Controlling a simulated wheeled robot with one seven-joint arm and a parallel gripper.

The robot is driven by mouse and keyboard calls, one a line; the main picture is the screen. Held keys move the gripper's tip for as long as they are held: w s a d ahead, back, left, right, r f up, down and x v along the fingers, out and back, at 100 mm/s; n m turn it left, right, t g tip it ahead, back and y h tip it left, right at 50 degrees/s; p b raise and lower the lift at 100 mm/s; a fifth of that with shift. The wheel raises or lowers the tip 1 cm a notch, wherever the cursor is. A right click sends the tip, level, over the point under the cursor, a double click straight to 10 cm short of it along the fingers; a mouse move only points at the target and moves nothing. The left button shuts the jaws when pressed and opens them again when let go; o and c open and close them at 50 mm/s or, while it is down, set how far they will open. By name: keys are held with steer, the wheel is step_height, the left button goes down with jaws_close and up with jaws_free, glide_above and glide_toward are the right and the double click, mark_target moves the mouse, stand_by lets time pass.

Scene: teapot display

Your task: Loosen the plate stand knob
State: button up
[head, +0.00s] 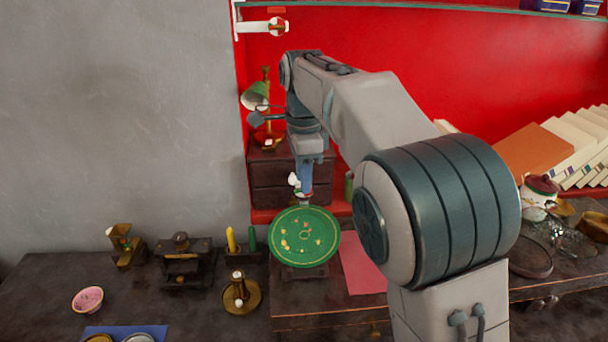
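A green decorated plate (322,250) stands tilted up, facing the camera. The dark base of its stand (305,273) shows below it on the brown wooden surface. My gripper (305,196) points down just above and behind the plate's top edge. A small white piece with red and green marks (294,181) shows at the gripper's left side; I cannot tell if it is the stand's knob. The stand's back is hidden behind the plate. The fingertips are too small and partly hidden to show whether they are open or hold anything.
A green-shaded lamp (256,97) and a dark drawer chest (270,178) stand close behind my gripper. A brass candle holder (238,293), a yellow candle (230,240) and a pink bowl (88,300) are to the left. A red sheet (360,264) lies right of the plate.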

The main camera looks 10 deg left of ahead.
jaws_close()
steer(key=shift+r+n, duration=0.1)
steer(key=shift+n, duration=0.2)
steer(key=shift+n+p, duration=0.5)
steer(key=shift+p, duration=0.2)
steer(key=n+p, duration=0.2)
steer(key=n, duration=0.1)
steer(key=shift+r, duration=0.1)
steer(key=n+p, duration=0.3)
steer(key=n, duration=0.3)
steer(key=shift+n, duration=0.3)
steer(key=n+p, duration=0.2)
steer(key=n, duration=0.4)
steer(key=shift+n, duration=0.3)
steer(key=n+p, duration=0.2)
steer(key=n, duration=0.4)
steer(key=shift+f, duration=0.2)
steer(key=shift+n, duration=0.3)
